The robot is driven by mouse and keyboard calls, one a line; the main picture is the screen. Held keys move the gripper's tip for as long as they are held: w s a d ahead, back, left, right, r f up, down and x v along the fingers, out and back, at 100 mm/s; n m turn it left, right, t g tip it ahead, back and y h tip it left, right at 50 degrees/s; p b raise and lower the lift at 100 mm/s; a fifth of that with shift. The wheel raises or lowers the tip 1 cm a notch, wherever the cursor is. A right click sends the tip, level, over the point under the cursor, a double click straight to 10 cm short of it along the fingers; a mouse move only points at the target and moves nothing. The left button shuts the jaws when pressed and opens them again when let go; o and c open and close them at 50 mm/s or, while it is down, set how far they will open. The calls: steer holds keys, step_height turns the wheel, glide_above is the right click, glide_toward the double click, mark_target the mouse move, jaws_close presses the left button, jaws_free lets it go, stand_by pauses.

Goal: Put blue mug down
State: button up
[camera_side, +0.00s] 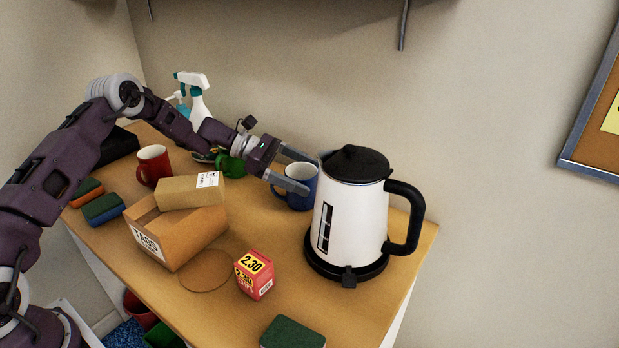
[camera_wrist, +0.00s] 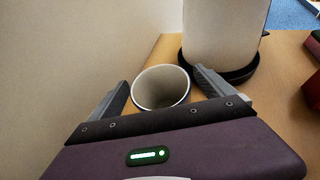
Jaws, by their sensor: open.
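The blue mug (camera_side: 297,192) stands upright on the wooden counter, just left of the kettle. My gripper (camera_side: 309,175) is open, with one finger on each side of the mug. I see a gap beside the mug on the right there; contact on either side is hard to tell.
A white kettle (camera_side: 345,215) with a black lid stands close right of the mug. An open carton (camera_side: 190,238) with a box (camera_side: 190,190) on top, a red mug (camera_side: 153,165), a spray bottle (camera_side: 195,100) and a small red box (camera_side: 254,275) are around.

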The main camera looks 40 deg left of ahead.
steer(key=v, duration=1)
steer(key=s+d+r+m+g+y, duration=0.1)
steer(key=s+d+r+m+y, duration=0.1)
steer(key=s+d+r+m, duration=0.4)
steer(key=s+d+r+m+g+y, duration=0.1)
steer(key=s+d+r+m+y, duration=0.15)
steer(key=s, duration=0.45)
steer(key=s+d+r+m+g+y, duration=0.1)
steer(key=s+d+r+m+y, duration=0.3)
steer(key=s, duration=0.3)
steer(key=s+a+m+t+y, duration=0.1)
steer(key=s+a+m+y, duration=0.1)
steer(key=s+m, duration=0.3)
steer(key=s+a+m+t+y, duration=0.2)
steer(key=s+m, duration=0.3)
steer(key=s, duration=0.9)
steer(key=shift+s+r+t, duration=0.2)
steer(key=shift+r+t, duration=0.1)
